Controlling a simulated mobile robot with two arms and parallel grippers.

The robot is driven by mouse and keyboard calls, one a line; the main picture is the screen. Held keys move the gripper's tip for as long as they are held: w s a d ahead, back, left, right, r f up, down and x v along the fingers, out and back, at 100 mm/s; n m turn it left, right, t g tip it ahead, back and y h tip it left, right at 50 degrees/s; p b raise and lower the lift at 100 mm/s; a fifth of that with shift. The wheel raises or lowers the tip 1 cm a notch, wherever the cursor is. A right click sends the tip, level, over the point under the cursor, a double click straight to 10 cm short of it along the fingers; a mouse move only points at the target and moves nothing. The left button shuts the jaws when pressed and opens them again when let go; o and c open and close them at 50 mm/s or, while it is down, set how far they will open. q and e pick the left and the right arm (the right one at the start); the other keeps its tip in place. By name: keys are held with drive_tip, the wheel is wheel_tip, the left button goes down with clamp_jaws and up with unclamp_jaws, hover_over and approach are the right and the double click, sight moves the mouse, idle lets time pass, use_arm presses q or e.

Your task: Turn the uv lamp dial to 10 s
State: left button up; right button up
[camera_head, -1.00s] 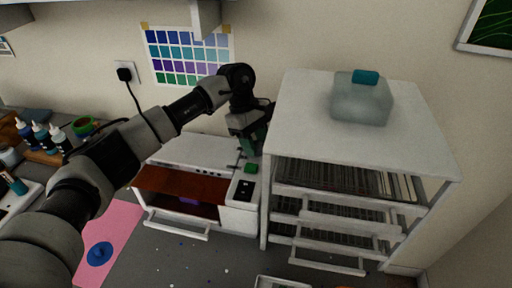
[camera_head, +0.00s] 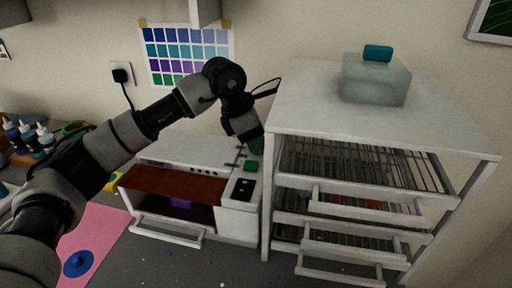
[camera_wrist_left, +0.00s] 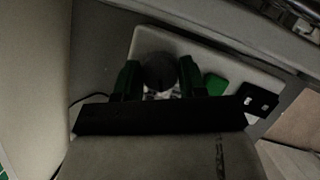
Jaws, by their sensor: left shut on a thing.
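The UV lamp (camera_head: 190,150) is a white box on the counter, its front open under a reddish-brown panel, with something purple inside. A green button (camera_head: 251,166) and a black panel with white marks (camera_head: 243,188) are at its right end; both also show in the left wrist view. My left gripper (camera_head: 257,143) reaches down at the lamp's back right corner, beside the drawer rack. In the left wrist view its green fingers (camera_wrist_left: 158,80) are shut on a round grey dial (camera_wrist_left: 158,70). The dial's markings cannot be read. My right gripper is not in view.
A white drawer rack (camera_head: 390,135) stands close to the lamp's right, with a translucent container (camera_head: 374,80) on top. A pink mat (camera_head: 95,235) with a blue disc (camera_head: 78,263) lies front left. Bottles (camera_head: 28,137) stand further left.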

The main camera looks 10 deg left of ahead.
use_arm(q)
drive_tip(key=shift+r+n+t+y+b, duration=0.1)
drive_tip(key=shift+n+t+y+b, duration=0.45)
drive_tip(key=shift+n+b, duration=1.2)
drive_tip(key=shift+n+t+p, duration=0.25)
drive_tip(key=shift+n+p, duration=0.05)
drive_tip(key=shift+n, duration=0.15)
drive_tip(key=o, duration=0.9)
